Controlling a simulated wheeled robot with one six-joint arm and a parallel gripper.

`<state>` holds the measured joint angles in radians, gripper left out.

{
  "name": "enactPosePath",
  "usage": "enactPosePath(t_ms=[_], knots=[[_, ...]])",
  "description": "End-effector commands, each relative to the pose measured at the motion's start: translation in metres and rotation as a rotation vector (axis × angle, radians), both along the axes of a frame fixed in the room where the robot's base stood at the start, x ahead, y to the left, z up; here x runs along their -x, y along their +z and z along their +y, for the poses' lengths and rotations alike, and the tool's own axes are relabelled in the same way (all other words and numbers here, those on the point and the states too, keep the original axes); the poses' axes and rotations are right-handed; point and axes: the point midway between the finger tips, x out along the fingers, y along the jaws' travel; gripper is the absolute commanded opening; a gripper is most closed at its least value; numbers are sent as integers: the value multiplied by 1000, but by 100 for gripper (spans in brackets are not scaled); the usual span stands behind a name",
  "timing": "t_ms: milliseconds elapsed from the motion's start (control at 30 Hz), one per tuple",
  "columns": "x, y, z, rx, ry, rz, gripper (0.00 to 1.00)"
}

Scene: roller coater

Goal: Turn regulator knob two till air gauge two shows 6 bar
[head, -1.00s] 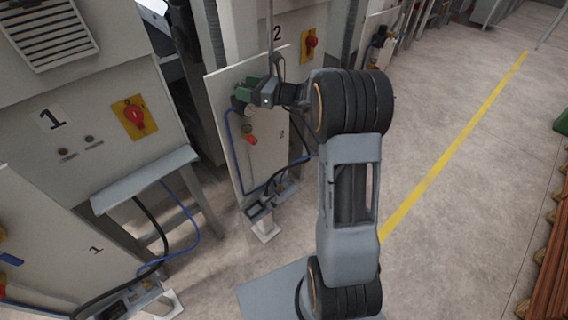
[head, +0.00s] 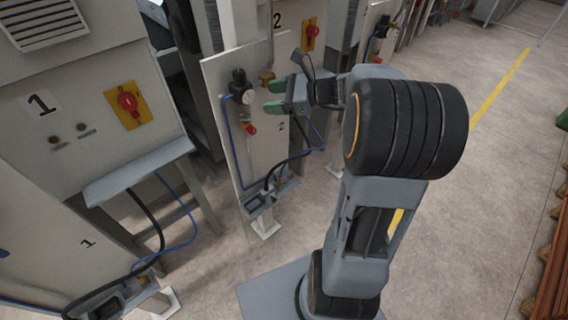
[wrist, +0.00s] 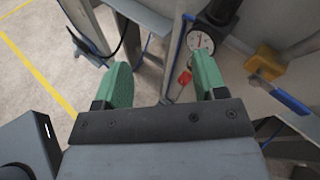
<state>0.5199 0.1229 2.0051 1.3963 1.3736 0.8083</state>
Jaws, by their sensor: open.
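Regulator knob two (head: 238,75) is a dark knob on top of the regulator on the white panel marked 2. Air gauge two (head: 247,97) is a small white dial just below it. The gauge also shows in the wrist view (wrist: 200,41), with the dark knob (wrist: 223,11) beyond it, partly cut off by the top edge. The dial is too small to read. My gripper (head: 273,97) has green fingers, spread open and empty, right of the gauge and apart from the knob. In the wrist view the gauge lies above the right finger.
A red part (head: 250,128) hangs below the gauge. A brass-coloured valve (head: 266,77) sits right of the knob; the wrist view shows a yellow valve with a blue handle (wrist: 290,100). A blue hose (head: 232,150) runs down the panel. Open floor (head: 490,170) lies right.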

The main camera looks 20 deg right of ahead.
Motion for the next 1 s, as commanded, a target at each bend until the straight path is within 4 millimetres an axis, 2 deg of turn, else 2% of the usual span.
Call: enactPosePath(t_ms=[200,500,733,1000], knots=[[31,-9,35,248,149,-49,65],[83,-26,67,647,413,-177,65],[127,-39,75,1003,674,-336,65],[162,-46,66,1371,967,-537,65]])
